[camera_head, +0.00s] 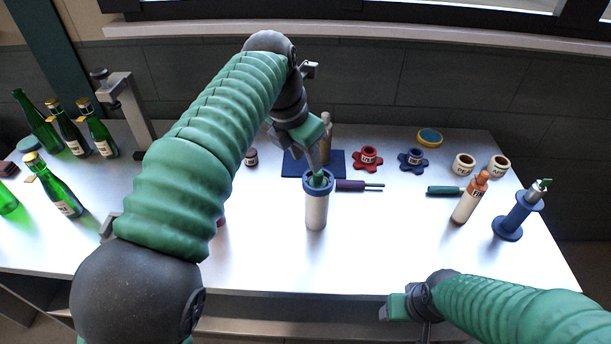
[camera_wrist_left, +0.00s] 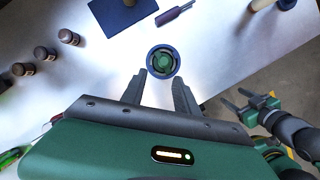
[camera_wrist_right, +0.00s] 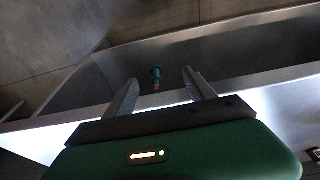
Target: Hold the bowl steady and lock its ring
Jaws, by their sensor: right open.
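A white cylindrical bowl (camera_head: 316,212) stands upright near the middle of the bench, with a blue ring (camera_head: 306,184) around its top and something green inside. In the left wrist view, the ring (camera_wrist_left: 151,69) shows from above, just beyond my fingertips. My left gripper (camera_head: 318,172) reaches down over the bowl's top; its fingers (camera_wrist_left: 159,88) stand apart with nothing clearly between them. Whether a fingertip touches the ring cannot be told. My right gripper (camera_head: 392,305) is open and empty at the bench's front edge, right of the bowl; its spread fingers show in the right wrist view (camera_wrist_right: 160,82).
A blue mat (camera_head: 296,168) and a dark-handled tool (camera_head: 352,185) lie behind the bowl. Red (camera_head: 368,159) and blue (camera_head: 413,160) knobs, an orange-topped bottle (camera_head: 466,205) and a blue spool stand (camera_head: 514,220) are to the right. Green bottles (camera_head: 66,200) stand left. The front right bench is clear.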

